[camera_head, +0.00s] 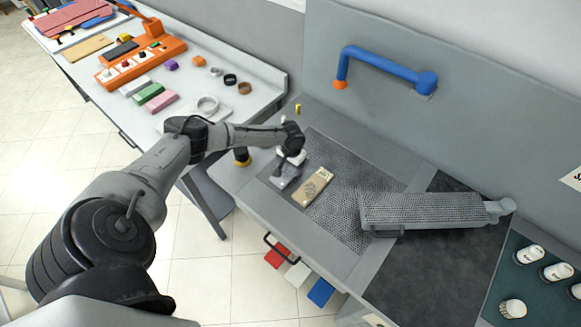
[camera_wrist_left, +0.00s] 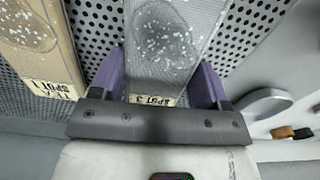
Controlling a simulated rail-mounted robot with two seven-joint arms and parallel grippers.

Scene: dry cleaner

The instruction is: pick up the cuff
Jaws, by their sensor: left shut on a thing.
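A grey cuff (camera_head: 285,174) lies on the perforated metal board of the bench in the head view. In the left wrist view the grey cuff (camera_wrist_left: 168,40) has a pale speckled round patch and a label reading "SPOT 3". My left gripper (camera_head: 290,160) is at its far end. In the left wrist view the purple fingers of the left gripper (camera_wrist_left: 163,85) are on both sides of the grey cuff, shut on it. A tan cuff (camera_head: 312,187) lies just right of it. The tan cuff's label (camera_wrist_left: 48,87) reads "TEA SPOT 1". My right gripper is not in view.
A perforated sleeve arm (camera_head: 425,210) juts over the bench on the right. A blue pipe (camera_head: 385,66) is on the back wall. A side table (camera_head: 235,85) at the left holds coloured blocks, rings and an orange rack (camera_head: 140,62). White-capped bottles (camera_head: 530,255) stand at the right.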

